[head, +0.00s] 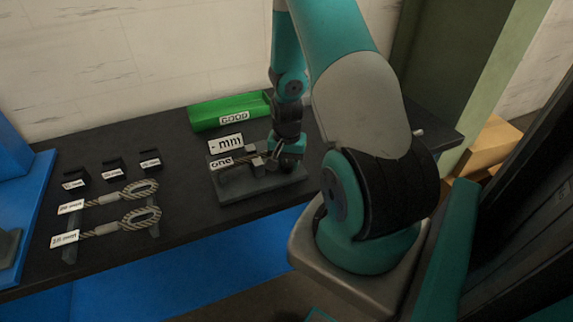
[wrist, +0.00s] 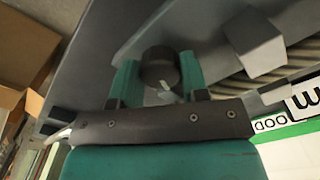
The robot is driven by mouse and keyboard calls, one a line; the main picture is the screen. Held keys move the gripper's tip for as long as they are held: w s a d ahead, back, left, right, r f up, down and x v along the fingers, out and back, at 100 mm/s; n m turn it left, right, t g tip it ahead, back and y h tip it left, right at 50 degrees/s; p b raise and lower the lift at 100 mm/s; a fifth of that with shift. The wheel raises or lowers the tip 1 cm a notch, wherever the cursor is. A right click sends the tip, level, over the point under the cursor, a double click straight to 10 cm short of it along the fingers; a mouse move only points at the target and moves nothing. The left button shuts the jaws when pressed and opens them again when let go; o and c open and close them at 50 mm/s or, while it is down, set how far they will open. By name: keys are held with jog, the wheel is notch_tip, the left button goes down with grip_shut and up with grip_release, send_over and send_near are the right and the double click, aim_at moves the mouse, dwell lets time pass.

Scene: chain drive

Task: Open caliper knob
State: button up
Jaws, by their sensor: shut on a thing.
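In the wrist view, my gripper (wrist: 160,82) has its two teal fingers on either side of a dark round knob (wrist: 158,66) and is shut on it. A small light mark shows on the knob's lower side. In the head view, my gripper (head: 284,158) is down at the right part of the caliper (head: 236,165), which sits on a grey stand (head: 262,190) on the dark bench. The knob is hidden by my gripper in the head view. Labels reading "- mm" and "one" show at the caliper's left. A rope lies behind the knob in the wrist view.
A green tray (head: 228,112) labelled GOOD stands behind the caliper. Two labelled rope loops (head: 130,190) lie on supports at the left, with several small black labelled blocks (head: 113,170) behind them. The dark bench between them and the stand is clear.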

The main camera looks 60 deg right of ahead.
aim_at(286, 163)
jog(key=shift+w+r+n+b, duration=0.15)
jog(key=shift+n+b, duration=0.15)
jog(key=shift+n, duration=1.6)
jog(key=o, duration=0.7)
jog(key=shift+c, duration=0.2)
notch_tip(286, 163, up, 17)
jog(key=b, duration=0.1)
jog(key=shift+r+b, duration=0.2)
jog(key=shift+b, duration=0.15)
